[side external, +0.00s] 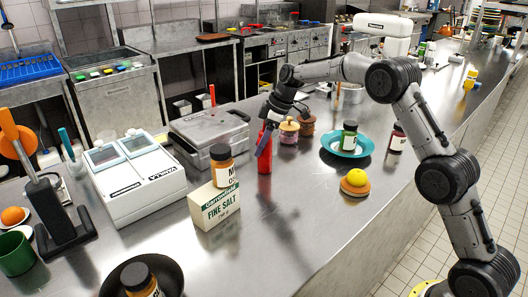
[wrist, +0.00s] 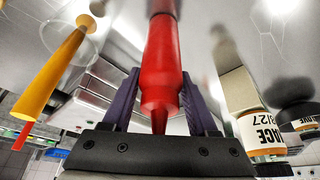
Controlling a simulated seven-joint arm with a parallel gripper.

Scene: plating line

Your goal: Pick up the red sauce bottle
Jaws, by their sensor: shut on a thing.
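The red sauce bottle (side external: 264,158) is upright at the middle of the steel counter, just right of the salt box. My gripper (side external: 267,137) is at its upper part, with a dark purple finger across it. In the wrist view the red bottle (wrist: 162,62) lies between the two purple fingers of my gripper (wrist: 161,88), its tapered nozzle pointing toward the palm. The fingers are shut on it. I cannot tell whether its base touches the counter.
Small lidded pots (side external: 289,131) stand just behind. A yellow tapered thing (wrist: 55,75) shows left in the wrist view.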

